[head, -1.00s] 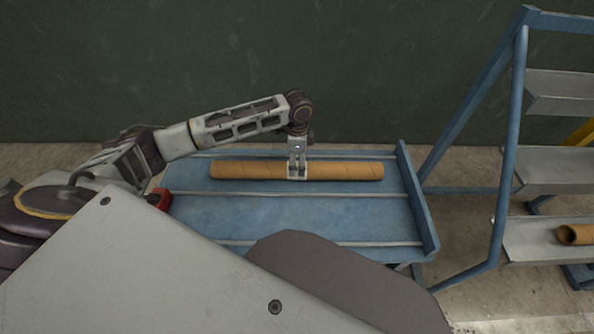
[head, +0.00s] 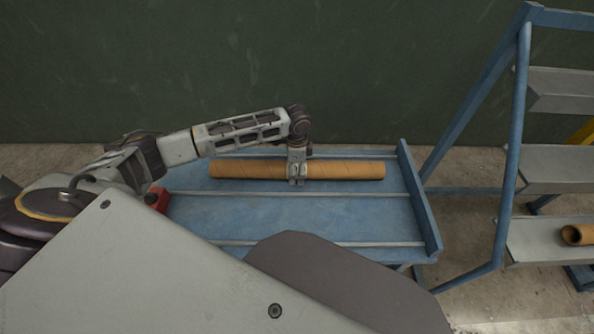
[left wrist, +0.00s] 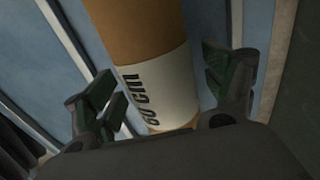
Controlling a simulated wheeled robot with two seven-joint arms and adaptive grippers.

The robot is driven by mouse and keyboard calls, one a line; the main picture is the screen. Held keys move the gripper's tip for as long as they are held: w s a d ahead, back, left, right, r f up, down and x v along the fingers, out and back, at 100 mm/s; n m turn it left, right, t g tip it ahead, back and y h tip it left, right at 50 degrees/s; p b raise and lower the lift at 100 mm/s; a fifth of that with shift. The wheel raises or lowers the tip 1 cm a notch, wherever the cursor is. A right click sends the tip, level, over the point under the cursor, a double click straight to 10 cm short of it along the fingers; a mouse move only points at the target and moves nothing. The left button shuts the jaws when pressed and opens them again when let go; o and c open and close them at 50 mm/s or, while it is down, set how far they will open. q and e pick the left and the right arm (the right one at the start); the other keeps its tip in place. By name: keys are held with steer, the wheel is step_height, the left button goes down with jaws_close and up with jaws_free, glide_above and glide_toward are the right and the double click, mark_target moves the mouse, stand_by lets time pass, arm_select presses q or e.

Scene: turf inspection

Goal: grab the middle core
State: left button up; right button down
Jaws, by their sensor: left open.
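A long brown cardboard core (head: 350,170) lies lengthwise across the back part of a blue table (head: 300,215). My left gripper (head: 297,182) is at the middle of this core, pointing down. In the left wrist view the core (left wrist: 140,35) runs between the two spread fingers (left wrist: 163,95), with a gap visible on its left side. A white label (left wrist: 160,90) with dark lettering, apparently "60 cm", wraps the core there. The palm hides the nearer part. My right gripper is out of view.
A blue-framed ladder (head: 510,150) with grey steps stands to the right. Another brown core (head: 577,235) lies on its lower step. The table has raised metal strips and a raised right edge (head: 418,200); its front middle surface is clear.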

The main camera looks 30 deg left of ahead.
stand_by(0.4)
arm_select(q)
steer(key=c, duration=1.6)
